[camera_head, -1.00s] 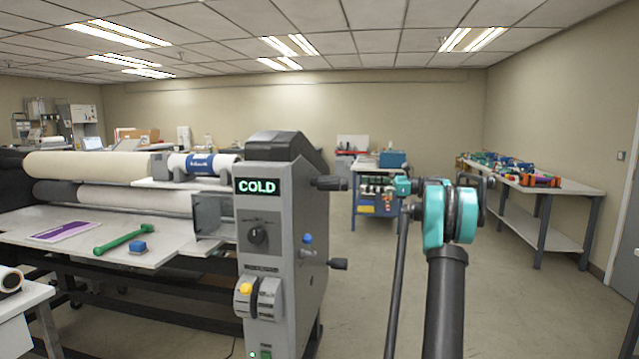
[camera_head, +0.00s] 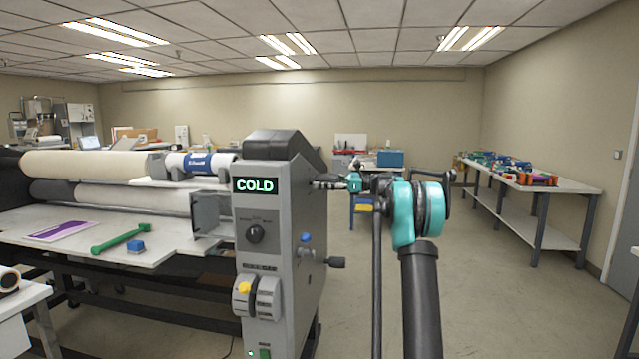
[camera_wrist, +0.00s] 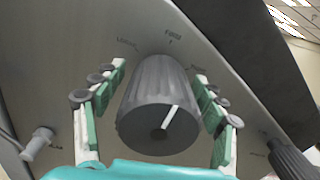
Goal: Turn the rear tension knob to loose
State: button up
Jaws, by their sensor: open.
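The laminator (camera_head: 262,215) stands left of centre, with a grey side panel. In the wrist view a ribbed dark grey knob (camera_wrist: 158,95) sits between the two pads of my gripper (camera_wrist: 161,75). Its white pointer line tilts up and to the right. Small faint labels are on the panel above it; the left one seems to read loose. Gaps show between pads and knob, so the jaws are open around it. In the head view my gripper (camera_head: 328,182) is at the upper side knob, which it mostly hides.
A second black knob (camera_head: 336,262) sticks out lower on the side panel, and also shows in the wrist view (camera_wrist: 292,158). A blue-tipped lever (camera_head: 306,238) is between. The front panel display (camera_head: 255,185) reads COLD. Floor right of my arm is clear up to a bench (camera_head: 535,190).

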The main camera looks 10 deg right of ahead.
jog(key=shift+w+a, duration=0.15)
jog(key=shift+a, duration=0.3)
jog(key=c, duration=1.2)
jog(key=shift+o, duration=0.2)
jog(key=shift+n, duration=0.3)
jog(key=n, duration=0.9)
jog(key=shift+f+n, duration=0.1)
jog(key=shift+n, duration=1.9)
jog(key=shift+f+n, duration=0.1)
jog(key=shift+n, duration=0.2)
